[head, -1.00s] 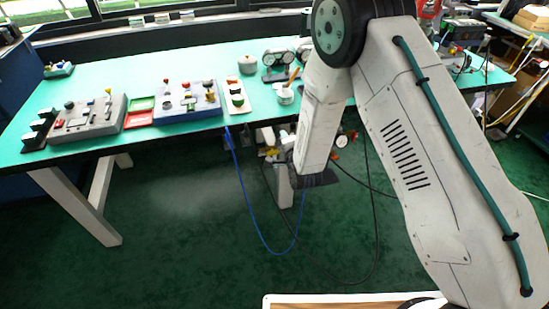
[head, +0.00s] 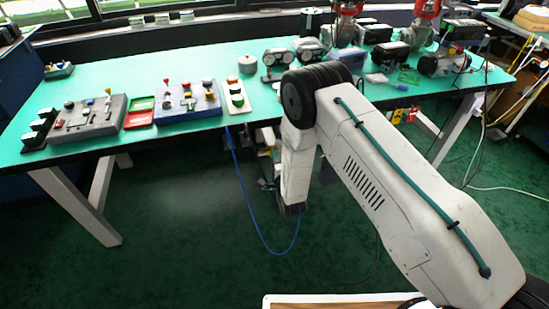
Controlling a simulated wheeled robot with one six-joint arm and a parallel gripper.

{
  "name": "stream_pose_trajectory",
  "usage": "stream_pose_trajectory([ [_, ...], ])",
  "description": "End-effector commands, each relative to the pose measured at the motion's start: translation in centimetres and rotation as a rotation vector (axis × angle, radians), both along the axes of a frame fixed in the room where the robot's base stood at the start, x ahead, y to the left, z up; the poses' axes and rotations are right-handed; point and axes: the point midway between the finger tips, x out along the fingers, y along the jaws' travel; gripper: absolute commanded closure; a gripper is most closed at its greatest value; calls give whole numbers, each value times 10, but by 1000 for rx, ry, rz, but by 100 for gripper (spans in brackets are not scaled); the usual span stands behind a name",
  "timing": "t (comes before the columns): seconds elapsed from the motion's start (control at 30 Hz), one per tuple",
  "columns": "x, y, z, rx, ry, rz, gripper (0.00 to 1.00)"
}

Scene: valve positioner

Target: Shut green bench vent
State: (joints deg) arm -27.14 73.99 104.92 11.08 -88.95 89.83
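The green-topped bench (head: 190,62) stands ahead in the head view. I cannot make out a green vent handle for certain. Small fittings (head: 266,140) hang under the bench's front edge, partly hidden behind my arm. A blue hose (head: 240,180) loops down from that edge towards the floor. My gripper (head: 292,210) is a dark shape at the lower end of my arm, below bench-top height and in front of the bench. It overlaps the hose in the picture; I cannot tell whether they touch. Its fingers are too small and dark to read.
Control boxes with levers and knobs (head: 188,102) (head: 90,118) stand on the bench's left half. Paired gauges (head: 308,50) and pipework with red parts (head: 425,15) stand towards the back right. Cables run down on the right. The floor (head: 175,215) at left is clear.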

Motion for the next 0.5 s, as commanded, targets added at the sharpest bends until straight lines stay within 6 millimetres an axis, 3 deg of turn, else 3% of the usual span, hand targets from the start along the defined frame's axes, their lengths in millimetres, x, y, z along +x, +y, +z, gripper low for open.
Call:
stream_pose_trajectory([
  [0.33,7,2,0,-1,1,0,69],
  [0.37,7,2,0,-1,1,0,72],
  [0.47,7,2,0,-1,0,0,100],
  [0.5,7,2,0,-1,0,0,100],
])
